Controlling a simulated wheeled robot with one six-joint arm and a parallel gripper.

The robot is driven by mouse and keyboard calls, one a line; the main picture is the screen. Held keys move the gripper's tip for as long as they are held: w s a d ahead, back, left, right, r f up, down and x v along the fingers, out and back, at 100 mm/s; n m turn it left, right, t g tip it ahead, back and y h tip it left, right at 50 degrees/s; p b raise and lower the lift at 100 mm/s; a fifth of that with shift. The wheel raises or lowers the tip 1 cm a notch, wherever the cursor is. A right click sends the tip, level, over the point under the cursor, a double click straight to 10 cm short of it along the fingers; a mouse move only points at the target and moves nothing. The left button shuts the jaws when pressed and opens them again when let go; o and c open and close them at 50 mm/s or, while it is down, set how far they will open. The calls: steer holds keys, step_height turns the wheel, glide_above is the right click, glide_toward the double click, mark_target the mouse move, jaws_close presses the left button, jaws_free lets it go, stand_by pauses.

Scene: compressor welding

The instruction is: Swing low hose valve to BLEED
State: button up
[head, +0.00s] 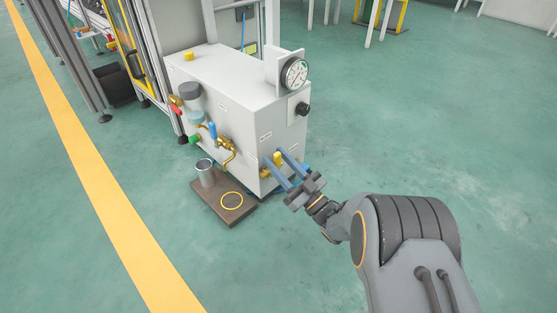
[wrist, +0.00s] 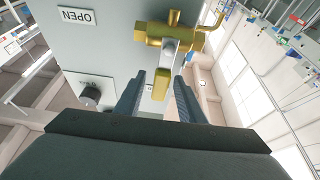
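A brass valve with a yellow lever (head: 277,158) sits low on the right part of the grey cabinet's front. In the wrist view the brass valve body (wrist: 158,32) is at the top, and its yellow lever (wrist: 161,86) points down between my fingers. My gripper (head: 274,157) is open, its two blue-grey fingers reaching toward the cabinet on either side of the lever. In the wrist view my gripper (wrist: 158,78) shows small gaps beside the lever; contact is not visible. I cannot read any BLEED mark.
The grey cabinet (head: 225,90) carries a pressure gauge (head: 295,73), a black knob (head: 302,109) and a blue-handled brass valve (head: 213,131). An OPEN label (wrist: 77,16) shows in the wrist view. A metal cup (head: 205,173) stands on a brown board (head: 220,213). Floor at right is clear.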

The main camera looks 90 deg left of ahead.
steer(key=shift+s, duration=0.1)
steer(key=p+v, duration=0.3)
steer(key=v, duration=0.5)
steer(key=shift+a+r, duration=0.1)
stand_by(0.8)
